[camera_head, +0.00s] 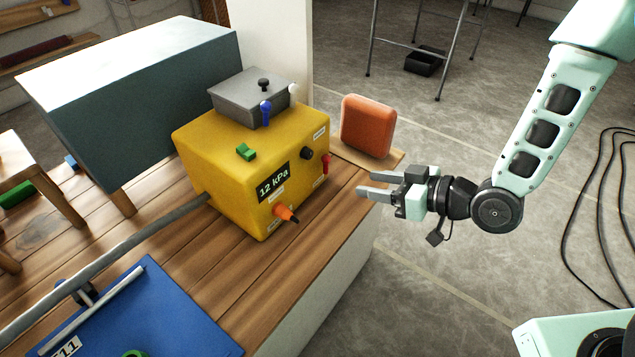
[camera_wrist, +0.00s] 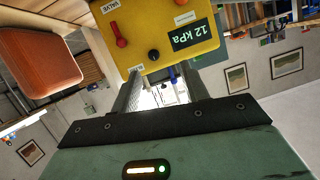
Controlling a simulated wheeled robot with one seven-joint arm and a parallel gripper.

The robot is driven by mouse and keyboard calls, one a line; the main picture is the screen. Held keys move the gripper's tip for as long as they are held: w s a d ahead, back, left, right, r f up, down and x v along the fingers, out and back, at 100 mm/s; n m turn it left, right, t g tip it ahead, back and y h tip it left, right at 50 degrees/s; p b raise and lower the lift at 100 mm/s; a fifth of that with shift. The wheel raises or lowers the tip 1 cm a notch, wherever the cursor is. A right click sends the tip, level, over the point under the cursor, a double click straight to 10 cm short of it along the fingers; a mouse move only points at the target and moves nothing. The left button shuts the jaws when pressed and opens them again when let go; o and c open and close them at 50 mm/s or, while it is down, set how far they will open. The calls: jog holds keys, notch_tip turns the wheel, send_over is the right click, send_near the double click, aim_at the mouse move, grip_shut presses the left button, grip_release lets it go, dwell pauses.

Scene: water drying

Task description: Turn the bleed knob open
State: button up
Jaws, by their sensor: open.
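The yellow box (camera_head: 225,165) stands on the wooden bench, with a display reading 12 kPa (camera_head: 272,181). A small black knob (camera_head: 307,153) sits on its front face; the label beside it is only partly legible, so I take it as the bleed knob. It also shows in the wrist view (camera_wrist: 154,55). A red lever (camera_head: 325,163) is beside it, with a VALVE label in the wrist view. My gripper (camera_head: 362,184) is open and empty, to the right of the box and apart from it. In the wrist view its fingers (camera_wrist: 162,80) point toward the box face.
An orange-red block (camera_head: 367,126) stands upright on the bench corner near my gripper. An orange-tipped fitting (camera_head: 285,213) sticks out of the box front. A grey unit (camera_head: 250,94) with small levers is on top. A blue board (camera_head: 150,310) lies at the front. Open floor is right of the bench.

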aim_at(311, 155)
jog(key=w+f+m+t+y+b, duration=0.1)
jog(key=b, duration=0.5)
jog(key=w+a+f+m+t+y+b, duration=0.1)
jog(key=w+f+t+b, duration=0.1)
jog(key=b, duration=0.4)
jog(key=shift+w+a+f, duration=0.1)
jog(key=shift+w+f, duration=0.1)
jog(key=shift+w, duration=0.05)
jog(key=b, duration=0.5)
jog(key=shift+a, duration=0.4)
jog(key=x, duration=0.3)
jog(key=b+x, duration=0.1)
jog(key=x, duration=0.3)
jog(key=b+x, duration=0.1)
jog(key=x, duration=0.3)
jog(key=shift+w+a+r, duration=0.15)
jog(key=shift+a+r, duration=0.1)
jog(key=shift+r, duration=0.15)
grip_shut()
